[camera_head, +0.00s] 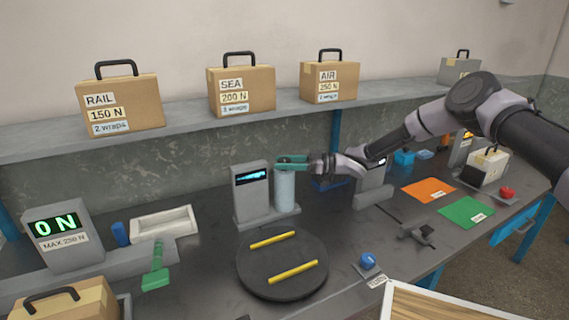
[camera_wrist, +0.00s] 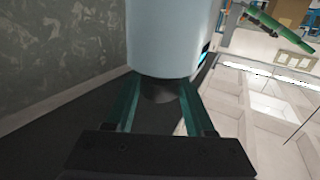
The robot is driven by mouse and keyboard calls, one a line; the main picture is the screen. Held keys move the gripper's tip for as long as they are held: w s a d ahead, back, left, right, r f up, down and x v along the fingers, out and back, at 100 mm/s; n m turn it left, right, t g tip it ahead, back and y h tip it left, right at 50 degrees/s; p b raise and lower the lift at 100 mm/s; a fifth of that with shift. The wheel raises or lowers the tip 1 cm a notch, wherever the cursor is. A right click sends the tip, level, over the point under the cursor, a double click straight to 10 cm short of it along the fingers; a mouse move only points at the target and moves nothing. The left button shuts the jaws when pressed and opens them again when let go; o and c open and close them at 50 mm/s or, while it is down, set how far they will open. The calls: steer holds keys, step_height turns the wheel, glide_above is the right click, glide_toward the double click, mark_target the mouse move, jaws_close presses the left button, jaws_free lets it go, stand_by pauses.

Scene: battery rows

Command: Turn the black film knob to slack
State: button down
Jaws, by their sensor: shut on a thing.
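The pale blue film roll (camera_head: 285,191) stands upright beside a grey post with a small blue display (camera_head: 251,177). My gripper (camera_head: 290,161) is at the top end of the roll, its green fingers reaching in from the right. In the wrist view the roll (camera_wrist: 175,40) fills the upper middle. The black film knob (camera_wrist: 160,91) shows at the roll's end, between the two green fingers of my gripper (camera_wrist: 160,100), which are shut on it. In the head view the knob is hidden by the fingers. The display's text is too small to read.
A round black turntable (camera_head: 258,262) with two yellow bars lies in front of the roll. A second grey post (camera_head: 372,186) stands right of it. A force readout (camera_head: 60,232) shows 0 N, MAX 250 N. Labelled cartons, including RAIL (camera_head: 120,103), stand on the shelf behind.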

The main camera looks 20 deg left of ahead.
mark_target(285, 159)
steer(key=shift+w+r+g, duration=0.1)
steer(key=shift+g, duration=0.2)
steer(key=shift+c, duration=1.3)
jaws_free()
step_height(285, 159, up, 10)
